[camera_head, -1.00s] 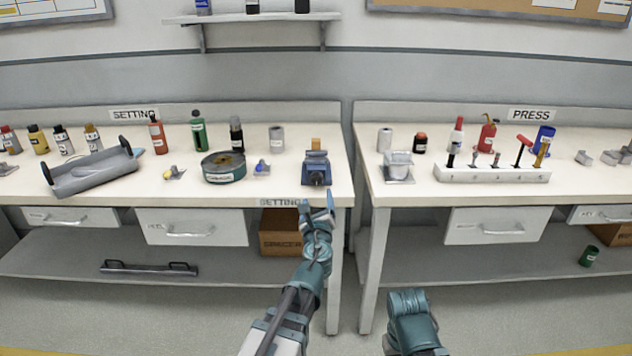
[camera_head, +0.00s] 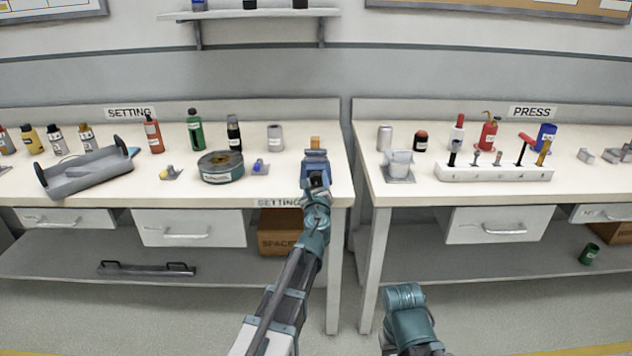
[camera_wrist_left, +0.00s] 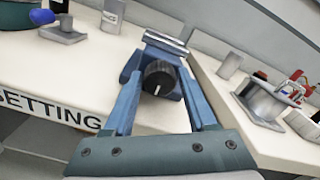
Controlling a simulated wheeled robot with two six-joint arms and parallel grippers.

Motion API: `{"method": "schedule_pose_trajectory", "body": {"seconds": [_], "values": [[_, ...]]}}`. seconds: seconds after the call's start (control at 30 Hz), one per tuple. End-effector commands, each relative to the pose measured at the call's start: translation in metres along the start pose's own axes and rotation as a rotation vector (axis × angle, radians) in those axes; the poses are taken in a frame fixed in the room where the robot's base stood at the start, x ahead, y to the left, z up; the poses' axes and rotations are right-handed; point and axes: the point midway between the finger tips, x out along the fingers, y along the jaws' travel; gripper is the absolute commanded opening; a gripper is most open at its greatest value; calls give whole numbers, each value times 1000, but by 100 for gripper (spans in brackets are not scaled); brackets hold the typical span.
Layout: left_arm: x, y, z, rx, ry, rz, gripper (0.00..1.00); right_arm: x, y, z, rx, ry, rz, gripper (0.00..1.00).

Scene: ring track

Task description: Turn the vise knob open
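The vise (camera_head: 315,162) is a small blue block with a tan top piece, at the front right corner of the left bench. Its round black knob (camera_wrist_left: 158,77), with a white mark line, faces my left wrist camera. My left gripper (camera_head: 315,190) is at the front of the vise in the head view. In the left wrist view its two blue fingers (camera_wrist_left: 160,100) are spread, one on each side of the knob, with a visible gap beside it. Of my right arm only a teal link shows; its fingers are not seen.
On the left bench, a round green tin (camera_head: 221,168), a small part with a blue knob (camera_head: 259,167) and a grey cylinder (camera_head: 275,138) stand left of the vise. A gap separates this bench from the right one, where a white tool rack (camera_head: 495,173) stands.

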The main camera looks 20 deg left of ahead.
Motion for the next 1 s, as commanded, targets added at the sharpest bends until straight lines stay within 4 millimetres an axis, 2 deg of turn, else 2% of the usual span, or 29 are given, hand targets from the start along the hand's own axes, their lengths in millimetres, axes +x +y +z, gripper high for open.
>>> {"method": "schedule_pose_trajectory", "body": {"seconds": [0.03, 0.3, 0.67, 1.0], "values": [[0, 0, 0, 0, 0, 0, 46, 0, 0, 0, 0, 0, 0, 51], [0, 0, 0, 0, 0, 0, 0, 0, 0, 0, 0, 0, 0, 51], [0, 0, 0, -58, 0, 0, 0, 0, 0, 0, 0, 0, 0, 51], [0, 0, 0, -323, -1, 2, 0, 0, 0, 0, 0, 0, 0, 51]]}}
